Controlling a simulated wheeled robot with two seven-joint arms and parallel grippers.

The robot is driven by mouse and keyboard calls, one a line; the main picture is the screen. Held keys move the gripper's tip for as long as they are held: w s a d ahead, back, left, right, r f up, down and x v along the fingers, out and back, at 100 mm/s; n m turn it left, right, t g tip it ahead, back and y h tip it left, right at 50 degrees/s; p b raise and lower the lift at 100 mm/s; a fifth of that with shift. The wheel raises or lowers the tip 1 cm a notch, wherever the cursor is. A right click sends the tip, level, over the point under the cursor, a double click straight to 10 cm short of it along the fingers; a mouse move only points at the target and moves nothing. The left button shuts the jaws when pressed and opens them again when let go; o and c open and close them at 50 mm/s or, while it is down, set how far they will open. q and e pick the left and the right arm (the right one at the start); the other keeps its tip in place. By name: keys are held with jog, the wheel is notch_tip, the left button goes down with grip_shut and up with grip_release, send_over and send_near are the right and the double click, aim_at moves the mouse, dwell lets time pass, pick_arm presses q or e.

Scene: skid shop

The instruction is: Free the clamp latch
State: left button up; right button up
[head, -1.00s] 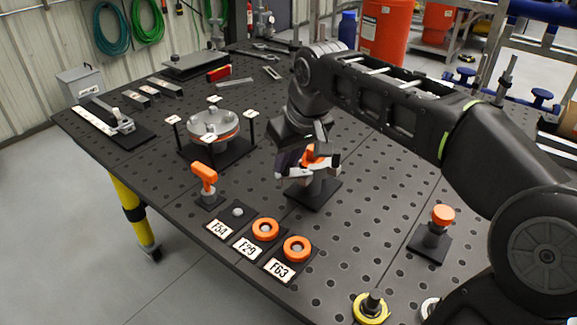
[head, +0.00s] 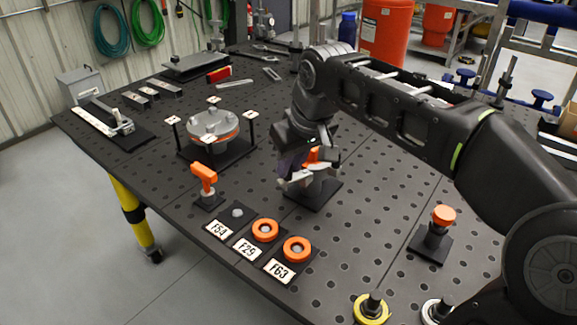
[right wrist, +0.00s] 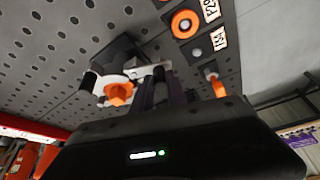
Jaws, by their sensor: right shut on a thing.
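A clamp fixture with a grey body and an orange part (head: 313,156) stands on a black base plate (head: 316,194) in the middle of the table. My right gripper (head: 303,168) is at its top, shut on the clamp latch; fingers and wrist hide much of it. In the right wrist view the dark fingers (right wrist: 160,92) reach down at the fixture's pale grey part, beside an orange knob (right wrist: 118,94). The exact contact is hard to make out. My left gripper is not in view.
An orange-handled device (head: 203,178) stands left of the fixture. Orange rings (head: 265,230) with labels lie in front. An orange-capped post (head: 443,215) stands to the right, a round silver fixture (head: 213,125) with corner posts behind left. Bare perforated table lies between.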

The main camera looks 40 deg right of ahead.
jog(key=shift+s, duration=0.6)
jog(key=shift+s+d+b, duration=0.2)
jog(key=shift+s+b, duration=0.15)
jog(key=shift+s, duration=0.05)
jog(key=o, duration=0.9)
jog(key=shift+o, duration=0.5)
